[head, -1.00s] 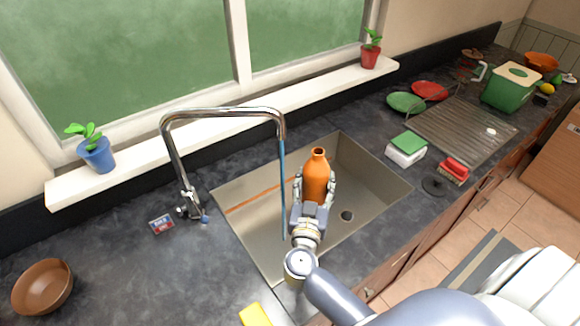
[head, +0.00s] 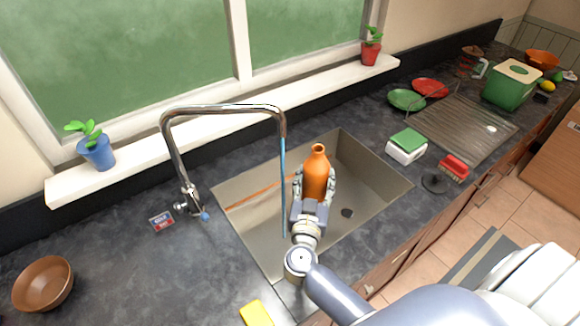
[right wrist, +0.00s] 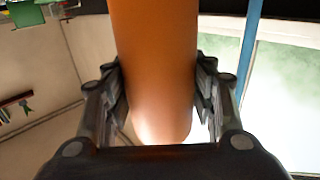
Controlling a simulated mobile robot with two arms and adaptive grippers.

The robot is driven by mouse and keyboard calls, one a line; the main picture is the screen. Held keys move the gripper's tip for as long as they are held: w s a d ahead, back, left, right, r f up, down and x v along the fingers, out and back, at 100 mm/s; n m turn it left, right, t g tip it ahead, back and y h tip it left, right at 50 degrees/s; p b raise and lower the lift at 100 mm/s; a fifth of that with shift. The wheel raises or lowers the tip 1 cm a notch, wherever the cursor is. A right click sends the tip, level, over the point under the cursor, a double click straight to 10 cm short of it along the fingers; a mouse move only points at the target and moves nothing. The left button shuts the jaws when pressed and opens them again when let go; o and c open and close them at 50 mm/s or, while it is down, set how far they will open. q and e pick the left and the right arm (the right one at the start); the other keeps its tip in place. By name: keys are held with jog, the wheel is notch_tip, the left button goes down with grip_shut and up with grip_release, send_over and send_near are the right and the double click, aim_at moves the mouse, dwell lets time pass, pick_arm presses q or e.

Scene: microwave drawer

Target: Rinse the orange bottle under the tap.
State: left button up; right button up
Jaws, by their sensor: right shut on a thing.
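The orange bottle (head: 316,172) is upright over the sink (head: 375,188), with its neck at the top. My right gripper (head: 314,186) is shut on it, one finger on each side. In the right wrist view the bottle (right wrist: 155,70) fills the middle between the fingers (right wrist: 160,90). The chrome tap (head: 222,110) arches over the sink from the left. A blue stream of water (head: 283,185) falls from its spout, just left of the bottle and apart from it in the head view. My left gripper is not in view.
A sponge box (head: 407,146), a red brush (head: 454,167) and a ribbed drainer (head: 465,130) lie right of the sink. A brown bowl (head: 43,285) and a yellow sponge (head: 256,314) are at the front left. The counter left of the sink is mostly clear.

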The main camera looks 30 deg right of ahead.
jog(key=s+d+r, duration=0.1)
jog(key=s+r, duration=0.3)
jog(key=shift+s+d, duration=0.25)
jog(key=shift+s, duration=0.15)
dwell(0.4)
